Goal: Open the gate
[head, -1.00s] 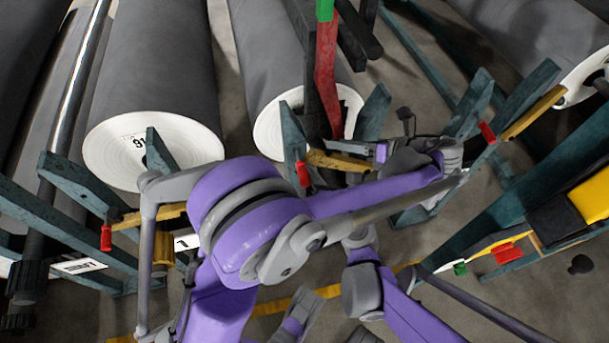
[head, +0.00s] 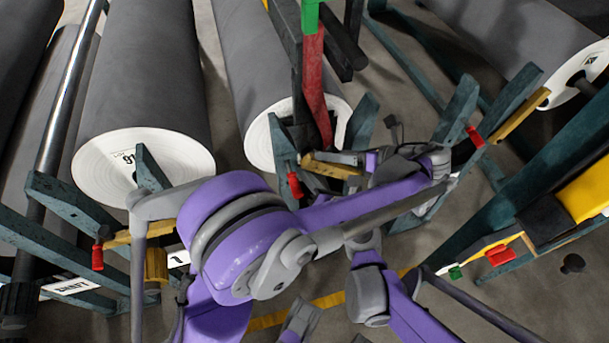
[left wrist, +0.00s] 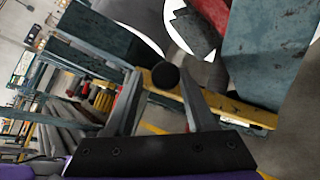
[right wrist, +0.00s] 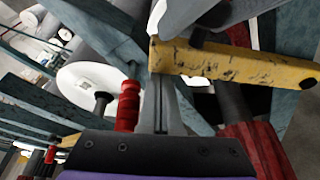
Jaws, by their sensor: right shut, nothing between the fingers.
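The gate shows as yellow bars between teal posts. The middle yellow bar (head: 332,168) lies below the central roll, with a red handle (head: 294,185) at its left. A grey gripper beside this bar is partly hidden by my arm, and I cannot tell which one it is. In the left wrist view my left gripper (left wrist: 160,72) is open. A black knob (left wrist: 166,76) shows between its fingertips, before a yellow bar (left wrist: 225,103). In the right wrist view my right gripper (right wrist: 160,78) is shut and empty, close to a yellow bar (right wrist: 235,66) and right of a red handle (right wrist: 127,106).
Large grey rolls (head: 145,70) (head: 255,60) lie behind the teal posts. A red and green upright (head: 314,85) stands above the middle bar. Another yellow bar (head: 520,112) is at right. A teal frame with a yellow block (head: 585,190) stands at lower right. Bare floor shows between.

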